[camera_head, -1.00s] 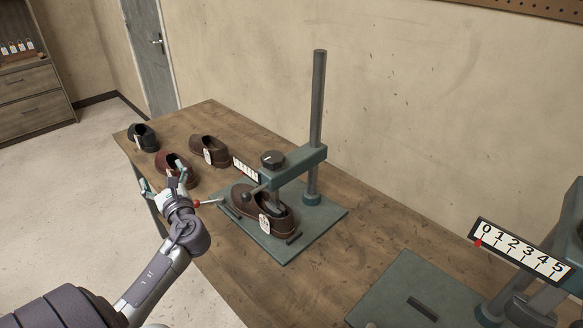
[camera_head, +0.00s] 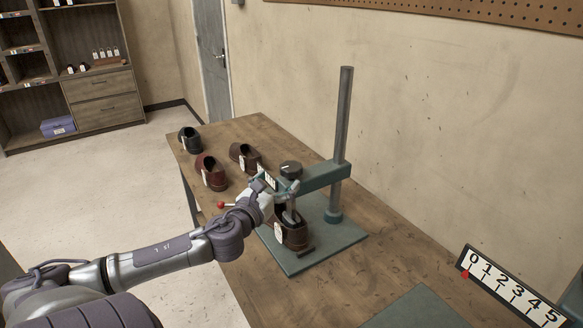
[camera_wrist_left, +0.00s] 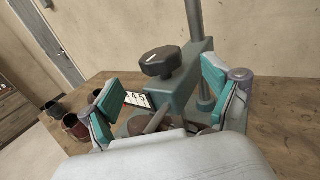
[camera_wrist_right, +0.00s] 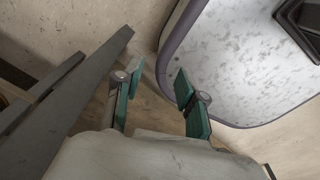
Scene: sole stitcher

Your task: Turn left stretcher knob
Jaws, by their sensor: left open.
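The left stretcher stands on a green base plate (camera_head: 335,235), with a post and a horizontal arm. Its dark faceted knob (camera_head: 291,169) sits on top of that arm. My left gripper (camera_head: 277,184) is open, just in front of and below the knob. In the left wrist view the knob (camera_wrist_left: 161,60) shows between and beyond the two spread fingers (camera_wrist_left: 162,85), with no visible contact. A brown shoe (camera_head: 293,237) with a white tag is on the stretcher, partly hidden by my gripper. My right gripper (camera_wrist_right: 158,82) is open and empty, away from the stretcher.
Several tagged shoes, including a red-brown one (camera_head: 211,172), stand at the table's far end. A red ball lever (camera_head: 221,205) sticks out beside my left forearm. A second stretcher's number scale (camera_head: 511,288) is at the lower right. Table (camera_head: 385,265) between the stretchers is bare.

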